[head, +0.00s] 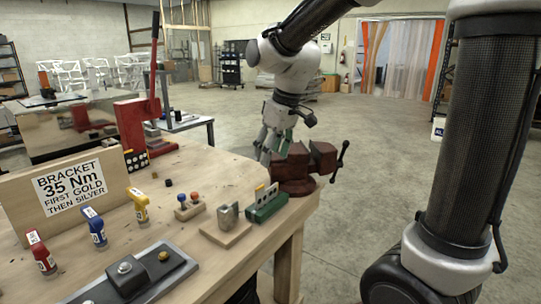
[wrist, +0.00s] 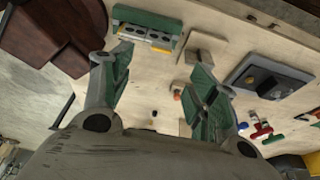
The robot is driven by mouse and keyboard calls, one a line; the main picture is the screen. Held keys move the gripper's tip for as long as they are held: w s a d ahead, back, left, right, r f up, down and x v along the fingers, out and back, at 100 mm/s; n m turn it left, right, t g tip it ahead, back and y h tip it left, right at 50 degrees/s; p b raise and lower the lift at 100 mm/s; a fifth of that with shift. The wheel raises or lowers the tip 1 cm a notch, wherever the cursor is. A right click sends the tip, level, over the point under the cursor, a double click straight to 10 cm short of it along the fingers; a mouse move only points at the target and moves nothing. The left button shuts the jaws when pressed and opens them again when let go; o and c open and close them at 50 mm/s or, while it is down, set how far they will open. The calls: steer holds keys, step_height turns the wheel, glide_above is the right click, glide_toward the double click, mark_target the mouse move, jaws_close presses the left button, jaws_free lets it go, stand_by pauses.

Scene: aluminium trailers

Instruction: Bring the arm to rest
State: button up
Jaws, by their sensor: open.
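My gripper (head: 268,153) hangs from my raised arm above the far right part of the workbench (head: 190,200), beside the red vise (head: 295,172). Nothing is held. The vise also shows at the upper left of the wrist view (wrist: 40,25). A green holder (head: 266,205) stands on the bench in front of the vise and shows just beyond the fingertips in the wrist view (wrist: 146,28).
Open concrete floor lies to the right.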

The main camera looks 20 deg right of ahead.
steer(key=s+d+m+t+h, duration=0.1)
steer(key=s+d+m, duration=0.2)
steer(key=s+d, duration=0.4)
steer(key=s+d+r+m, duration=0.1)
steer(key=s+d+m, duration=0.2)
steer(key=s+d, duration=0.5)
steer(key=s, duration=0.6)
steer(key=shift+d+r+m+t+h, duration=0.15)
steer(key=shift+r+m+t+h, duration=0.15)
steer(key=shift+m+t+h, duration=0.1)
steer(key=shift+s, duration=0.1)
